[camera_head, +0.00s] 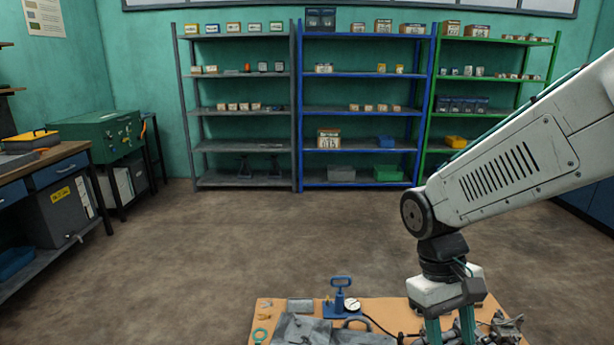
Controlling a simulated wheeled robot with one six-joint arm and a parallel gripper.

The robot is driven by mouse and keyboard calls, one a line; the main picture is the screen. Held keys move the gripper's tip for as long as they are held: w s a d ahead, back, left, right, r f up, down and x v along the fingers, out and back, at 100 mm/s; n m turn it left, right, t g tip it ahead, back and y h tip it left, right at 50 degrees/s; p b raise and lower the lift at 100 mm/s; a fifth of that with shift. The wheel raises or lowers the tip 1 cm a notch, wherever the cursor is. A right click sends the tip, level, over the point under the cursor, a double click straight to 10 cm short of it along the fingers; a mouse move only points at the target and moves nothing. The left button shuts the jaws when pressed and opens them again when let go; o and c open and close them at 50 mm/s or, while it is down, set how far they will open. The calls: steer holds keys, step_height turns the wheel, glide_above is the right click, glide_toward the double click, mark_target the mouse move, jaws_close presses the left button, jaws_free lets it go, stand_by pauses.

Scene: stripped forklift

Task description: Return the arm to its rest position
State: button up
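My arm reaches in from the right side of the view and bends down at its joint. My gripper (450,335) hangs over the right part of a tan work surface (267,305) at the bottom. Its two teal fingers stand apart, with grey metal parts showing between and behind them. The fingertips run to the bottom edge of the picture, so I cannot see whether they touch anything.
On the surface lie a blue-handled tool (341,295), a round gauge (352,304), grey plates (300,328) and a green ring (260,335). Shelves (365,110) line the back wall. A workbench (45,170) and green box (105,132) stand left. The floor (230,240) between is clear.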

steer(key=s+d+r+m+t+y, duration=0.2)
steer(key=s+r+t, duration=0.3)
steer(key=s+r, duration=0.4)
steer(key=shift+s+d+r+m, duration=0.4)
steer(key=shift+d+r+m, duration=0.2)
steer(key=shift+d, duration=0.2)
